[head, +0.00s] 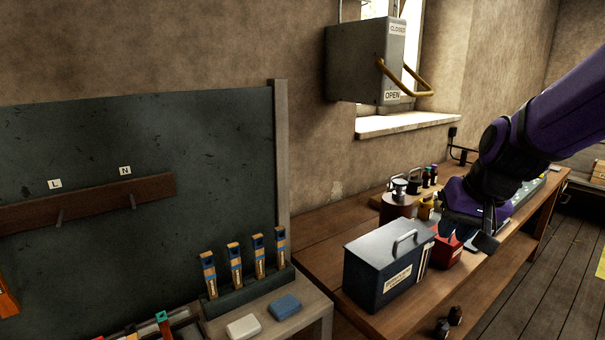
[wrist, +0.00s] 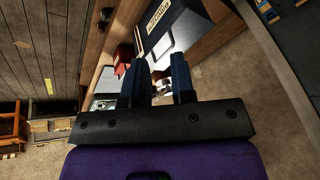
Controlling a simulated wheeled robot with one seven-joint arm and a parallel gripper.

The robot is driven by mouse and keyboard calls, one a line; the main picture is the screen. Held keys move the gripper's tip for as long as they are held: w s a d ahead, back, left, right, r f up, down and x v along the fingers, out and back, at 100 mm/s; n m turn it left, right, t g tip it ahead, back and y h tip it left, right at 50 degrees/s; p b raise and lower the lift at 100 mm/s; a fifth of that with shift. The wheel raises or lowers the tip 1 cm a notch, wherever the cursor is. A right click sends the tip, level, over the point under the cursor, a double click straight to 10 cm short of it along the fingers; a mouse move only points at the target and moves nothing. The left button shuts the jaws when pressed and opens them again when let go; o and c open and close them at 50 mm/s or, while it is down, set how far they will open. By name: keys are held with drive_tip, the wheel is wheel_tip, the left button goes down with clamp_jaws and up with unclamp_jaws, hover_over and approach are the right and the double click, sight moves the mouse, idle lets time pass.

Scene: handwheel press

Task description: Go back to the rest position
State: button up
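My gripper (head: 466,236) hangs over the right part of the wooden workbench (head: 320,245), at the end of my purple arm. In the head view it is in front of the small red box (head: 445,252) and partly hides it. In the wrist view the two blue-black fingers of my gripper (wrist: 158,72) stand apart with nothing held between them. The red box (wrist: 123,56) and the dark grey lidded box (wrist: 178,28) lie beyond the fingertips there. I cannot tell the exact height of the gripper above the bench.
The dark grey box (head: 385,270) with a handle stands at the bench front. Jars and small bottles (head: 397,200) stand behind it. A grey wall box (head: 365,62) with a yellow lever (head: 405,82) is above. A chalkboard (head: 130,150) is left. Wooden floor (head: 545,245) is open at right.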

drive_tip(key=s+d+r, duration=0.1)
drive_tip(key=s+r, duration=0.1)
drive_tip(key=s, duration=0.3)
drive_tip(key=s+d+r+n+h, duration=0.1)
drive_tip(key=s+r, duration=0.2)
drive_tip(key=s, duration=0.3)
drive_tip(key=s+d+r+n+t, duration=0.1)
drive_tip(key=s+r, duration=0.2)
drive_tip(key=s, duration=0.3)
drive_tip(key=shift+s, duration=0.15)
drive_tip(key=shift+d, duration=0.1)
